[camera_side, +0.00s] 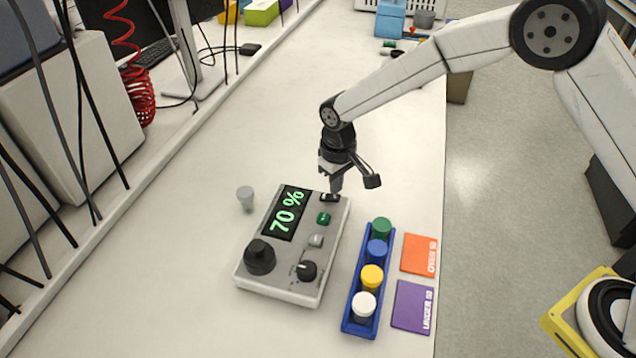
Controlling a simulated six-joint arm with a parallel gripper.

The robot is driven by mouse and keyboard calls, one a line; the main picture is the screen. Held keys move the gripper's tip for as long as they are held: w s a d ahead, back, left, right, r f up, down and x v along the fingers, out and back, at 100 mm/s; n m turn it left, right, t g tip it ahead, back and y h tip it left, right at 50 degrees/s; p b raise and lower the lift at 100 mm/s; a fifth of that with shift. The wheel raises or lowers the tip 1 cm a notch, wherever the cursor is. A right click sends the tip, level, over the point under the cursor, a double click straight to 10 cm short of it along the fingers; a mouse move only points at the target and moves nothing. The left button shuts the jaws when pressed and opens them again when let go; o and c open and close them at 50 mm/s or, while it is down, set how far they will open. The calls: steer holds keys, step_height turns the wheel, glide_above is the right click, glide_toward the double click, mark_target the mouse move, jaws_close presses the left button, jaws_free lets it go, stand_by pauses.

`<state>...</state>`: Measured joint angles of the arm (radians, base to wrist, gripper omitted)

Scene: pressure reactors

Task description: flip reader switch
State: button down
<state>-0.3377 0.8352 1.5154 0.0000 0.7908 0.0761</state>
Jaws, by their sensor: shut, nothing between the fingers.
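The reader (285,277) is a grey box on the white bench with a lit green display (286,213) reading "70 %". It carries a large black knob (260,257), a smaller black knob (306,271), a green button (323,218) and a grey button (316,240). The black switch (330,198) is at the reader's far right corner. My gripper (335,190) points down with its fingers shut and empty, right at the switch. I cannot tell whether the fingertips touch it, and they partly cover it.
A blue rack (347,324) of vials with green, blue, yellow and white caps stands right of the reader. Orange (419,254) and purple (413,306) cards lie beside it. A small grey cup (246,198) stands left.

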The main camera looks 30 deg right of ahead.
mark_target(340, 196)
steer(key=shift+f, duration=1)
stand_by(0.9)
steer(key=shift+r, duration=0.1)
steer(key=shift+r, duration=3.45)
steer(key=shift+s+d+r, duration=0.15)
steer(key=shift+s+d, duration=0.05)
steer(key=shift+d, duration=0.25)
steer(key=s+d+r+m+t, duration=0.2)
steer(key=s+d+m, duration=0.1)
steer(key=s+d, duration=1.3)
steer(key=s, duration=0.4)
steer(key=shift+s+d+r+t, duration=0.15)
steer(key=shift+s+r+t, duration=0.05)
steer(key=shift+r+t, duration=0.1)
